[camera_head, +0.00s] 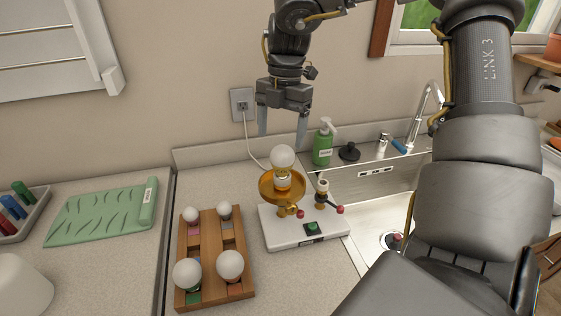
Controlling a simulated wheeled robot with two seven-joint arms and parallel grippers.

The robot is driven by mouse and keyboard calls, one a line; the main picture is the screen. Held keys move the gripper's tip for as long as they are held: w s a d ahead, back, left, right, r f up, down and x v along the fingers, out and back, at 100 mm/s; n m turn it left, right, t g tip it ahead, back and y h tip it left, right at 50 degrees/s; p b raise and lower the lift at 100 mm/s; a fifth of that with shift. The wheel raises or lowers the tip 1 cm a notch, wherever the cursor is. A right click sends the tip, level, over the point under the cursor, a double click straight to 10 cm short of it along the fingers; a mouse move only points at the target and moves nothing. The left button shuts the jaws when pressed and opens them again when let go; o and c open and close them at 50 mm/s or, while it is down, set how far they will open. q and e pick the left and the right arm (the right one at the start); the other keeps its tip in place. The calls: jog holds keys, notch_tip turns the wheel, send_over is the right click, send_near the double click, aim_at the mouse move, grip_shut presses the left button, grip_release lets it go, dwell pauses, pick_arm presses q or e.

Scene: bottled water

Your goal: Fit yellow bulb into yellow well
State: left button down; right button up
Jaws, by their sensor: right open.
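A white round bulb (283,158) with a yellowish band at its base stands upright at the middle of a gold dish (268,190). The dish is mounted on the left of a white base unit (290,236). I cannot tell how deep the bulb sits. My right gripper (283,138) is open, fingers pointing down just above the bulb, one finger to each side and holding nothing. My left gripper is not in view.
A wooden rack (208,246) left of the unit holds several white bulbs over coloured patches. A green soap bottle (322,143) and the sink (375,183) are behind and right. A green board (100,215) lies left. My right arm covers the right side.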

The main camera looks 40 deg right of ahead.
aim_at(283, 146)
jog(key=shift+f, duration=0.75)
jog(key=shift+s+a+f+p, duration=0.1)
jog(key=shift+s+f+p, duration=0.2)
jog(key=shift+f+p, duration=0.2)
notch_tip(283, 146, down, 4)
jog(key=shift+s+r+p, duration=0.1)
jog(key=shift+r+p, duration=0.1)
jog(key=shift+p, duration=0.45)
jog(key=shift+f, duration=0.3)
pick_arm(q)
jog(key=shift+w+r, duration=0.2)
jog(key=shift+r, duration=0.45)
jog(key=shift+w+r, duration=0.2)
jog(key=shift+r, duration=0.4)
pick_arm(e)
jog(key=shift+c, duration=0.5)
jog(key=c, duration=1)
